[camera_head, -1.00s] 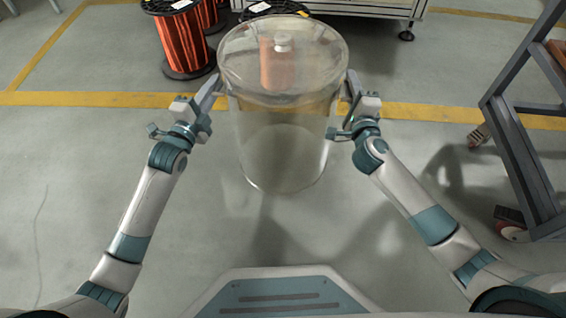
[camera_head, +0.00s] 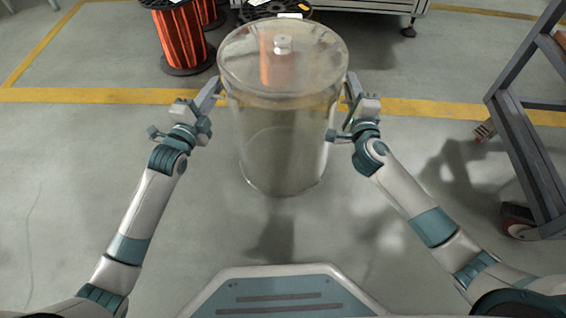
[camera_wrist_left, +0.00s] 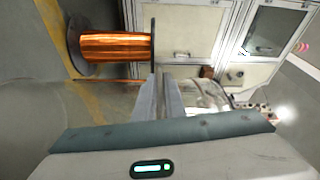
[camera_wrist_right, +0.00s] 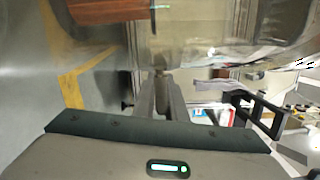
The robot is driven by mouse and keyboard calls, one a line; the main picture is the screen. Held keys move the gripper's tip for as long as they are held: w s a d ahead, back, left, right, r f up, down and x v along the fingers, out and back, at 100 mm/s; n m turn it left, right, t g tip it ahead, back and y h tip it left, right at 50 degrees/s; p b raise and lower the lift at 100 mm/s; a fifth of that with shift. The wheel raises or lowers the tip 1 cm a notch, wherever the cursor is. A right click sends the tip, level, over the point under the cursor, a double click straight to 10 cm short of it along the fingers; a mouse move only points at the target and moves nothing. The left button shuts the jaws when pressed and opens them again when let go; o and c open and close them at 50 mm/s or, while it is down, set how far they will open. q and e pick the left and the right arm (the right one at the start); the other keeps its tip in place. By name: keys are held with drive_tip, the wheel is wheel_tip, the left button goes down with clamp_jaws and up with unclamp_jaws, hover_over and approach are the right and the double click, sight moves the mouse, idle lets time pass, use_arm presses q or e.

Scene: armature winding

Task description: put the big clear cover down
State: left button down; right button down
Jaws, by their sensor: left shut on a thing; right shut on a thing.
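The big clear cover (camera_head: 283,120) is a see-through upright cylinder with a lid and a small knob on top, in the middle of the head view. My left gripper (camera_head: 216,90) is shut on its left side near the upper rim. My right gripper (camera_head: 350,88) is shut on its right side at about the same height. The cover is held between both arms in front of my base. I cannot tell whether its bottom touches the floor. In the left wrist view the clear wall (camera_wrist_left: 205,95) shows beside the fingers; in the right wrist view it (camera_wrist_right: 200,40) fills the top.
Copper wire spools (camera_head: 181,38) stand on the floor behind the cover at the left, with another dark spool (camera_head: 272,10) directly behind it. A grey wheeled rack (camera_head: 525,140) stands at the right. A yellow line (camera_head: 100,96) crosses the floor.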

use_arm(q)
drive_tip(key=shift+f+b, duration=0.35)
drive_tip(key=shift+f, duration=0.1)
use_arm(e)
drive_tip(key=shift+f, duration=0.35)
use_arm(q)
drive_tip(key=c, duration=2.3)
unclamp_jaws()
drive_tip(key=shift+f, duration=0.2)
use_arm(e)
drive_tip(key=c, duration=2.2)
unclamp_jaws()
drive_tip(key=shift+f, duration=0.15)
use_arm(q)
drive_tip(key=o, duration=0.5)
drive_tip(key=shift+r, duration=0.1)
use_arm(e)
drive_tip(key=o, duration=0.4)
use_arm(q)
drive_tip(key=shift+s, duration=0.1)
drive_tip(key=v, duration=1.2)
use_arm(e)
drive_tip(key=shift+s, duration=0.15)
drive_tip(key=s, duration=1.1)
drive_tip(key=shift+s, duration=0.4)
